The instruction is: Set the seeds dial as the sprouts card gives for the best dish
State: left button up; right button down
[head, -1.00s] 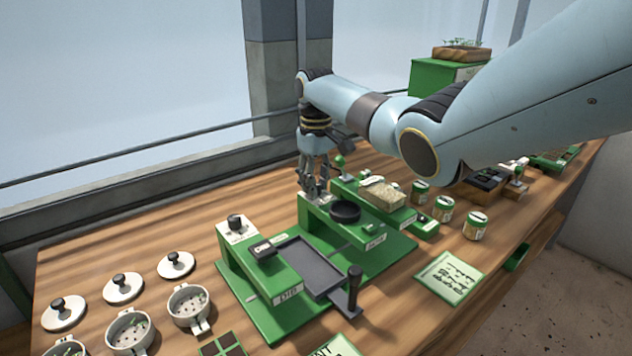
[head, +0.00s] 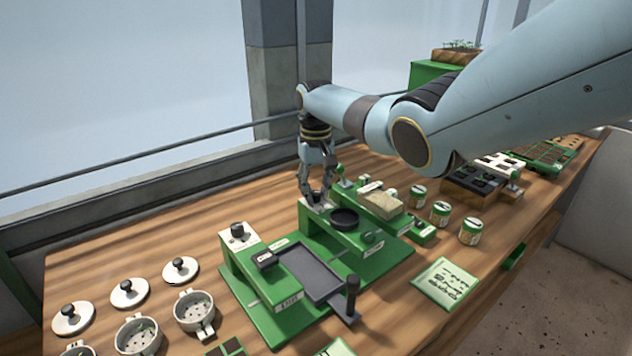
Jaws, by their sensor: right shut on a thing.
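My right gripper (head: 316,197) points down at the far green block of the tray seeder (head: 262,322). It is shut on a dark dial knob over a white plate (head: 309,206); the fingers hide most of the knob and its marks. A second dial (head: 238,231) on a white plate sits on the near-left block. The lettering of both dials is too small to read. Two white dishes with green sprouts, one (head: 194,310) and another (head: 138,336), stand at the lower left; a third is cut off. A green-edged card (head: 445,283) with dark drawings lies at the right. My left gripper is out of view.
A dark tray (head: 310,272) and an upright black handle (head: 352,287) are on the seeder. Lids, one of them here (head: 180,270), lie behind the dishes. Several jars, one of them here (head: 470,231), stand right of the seeder. Bare wood lies at the left back.

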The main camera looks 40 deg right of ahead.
aim_at(316, 192)
jog(key=m+p, duration=0.1)
jog(key=m, duration=0.2)
jog(key=shift+r+m+p, duration=0.15)
jog(key=shift+m+p, duration=0.2)
jog(key=shift+m, duration=0.05)
jog(key=shift+w+m+p, duration=0.1)
jog(key=shift+m+p, duration=0.45)
jog(key=shift+m, duration=1.25)
jog(key=c, duration=1.1)
grip_release()
notch_tip(316, 192, up, 12)
jog(key=shift+f, duration=0.1)
